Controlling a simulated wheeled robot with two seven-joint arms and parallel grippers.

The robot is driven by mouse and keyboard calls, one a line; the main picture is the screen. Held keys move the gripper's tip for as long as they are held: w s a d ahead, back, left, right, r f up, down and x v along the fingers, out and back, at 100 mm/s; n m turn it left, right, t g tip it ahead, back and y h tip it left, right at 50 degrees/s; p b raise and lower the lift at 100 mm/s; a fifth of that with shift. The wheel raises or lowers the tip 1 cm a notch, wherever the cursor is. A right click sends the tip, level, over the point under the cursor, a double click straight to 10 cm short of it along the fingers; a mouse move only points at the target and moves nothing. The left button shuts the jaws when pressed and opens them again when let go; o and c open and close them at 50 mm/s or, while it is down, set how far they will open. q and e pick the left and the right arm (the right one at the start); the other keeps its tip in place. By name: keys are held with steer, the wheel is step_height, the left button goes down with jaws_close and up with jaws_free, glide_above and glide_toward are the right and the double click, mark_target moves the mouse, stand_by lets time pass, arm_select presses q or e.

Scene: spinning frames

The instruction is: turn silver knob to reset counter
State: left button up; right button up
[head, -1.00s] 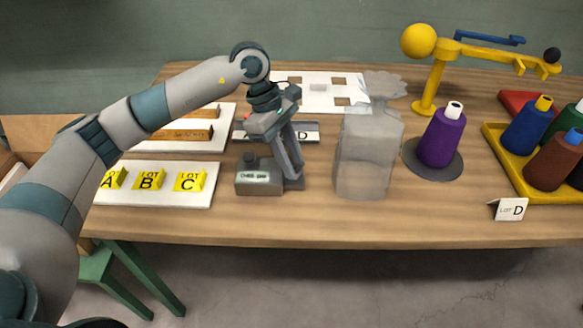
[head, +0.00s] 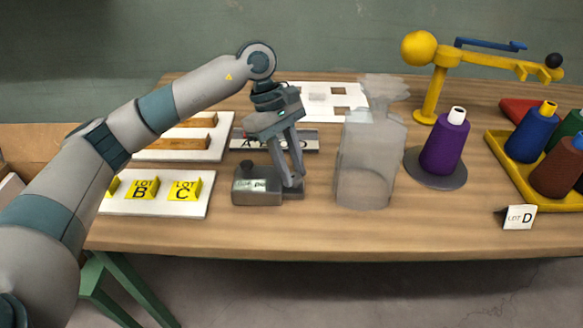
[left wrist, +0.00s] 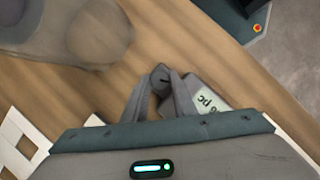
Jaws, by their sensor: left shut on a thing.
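The counter (head: 256,188) is a small grey box with a pale display and a dark round top piece, standing on the table in the head view. In the left wrist view the counter (left wrist: 207,98) shows its display beside the fingers. My left gripper (head: 292,181) points down at the counter's right side. In the left wrist view its fingertips (left wrist: 161,82) are closed around a small dark-grey round knob (left wrist: 160,76). The fingers mostly hide the knob in the head view. The display digits are too small to read. My right gripper is not in view.
A translucent grey bottle shape (head: 368,165) stands close right of the gripper. Left is a white board with yellow lot tags (head: 185,190). Behind are a lettered strip (head: 300,140) and a white sheet with square holes (head: 320,92). A purple cone (head: 444,148) stands farther right.

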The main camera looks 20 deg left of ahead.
arm_select(q)
steer(key=o, duration=1)
steer(key=shift+o, duration=0.2)
steer(key=shift+f, duration=0.1)
